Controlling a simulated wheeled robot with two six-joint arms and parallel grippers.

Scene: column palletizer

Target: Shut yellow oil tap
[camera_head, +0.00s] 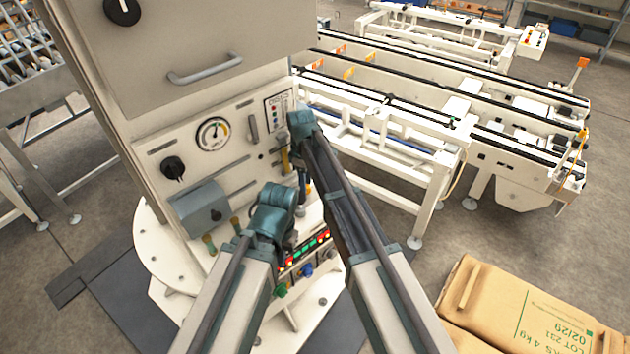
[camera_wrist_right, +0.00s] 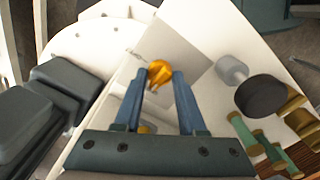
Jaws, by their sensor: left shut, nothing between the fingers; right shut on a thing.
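The yellow oil tap (camera_wrist_right: 159,73) shows in the right wrist view as a small orange-yellow handle in front of a pale plate. My right gripper (camera_wrist_right: 157,76) has its two blue fingers on either side of the handle, with the tips closed on it. In the head view, my right gripper (camera_head: 304,182) points down close to the machine's front panel, and its hold is too small to make out there. My left gripper (camera_head: 288,242) is lower, in front of the panel above the lit buttons. It is shut and empty, and its fingertips are mostly hidden by its own wrist.
The cream machine panel (camera_head: 235,165) carries a gauge (camera_head: 213,134), a black knob (camera_head: 173,168) and a grey box (camera_head: 198,208). Lit indicators (camera_head: 305,250) sit below my left wrist. A conveyor (camera_head: 430,110) stands behind right. A brown sack (camera_head: 530,310) lies front right.

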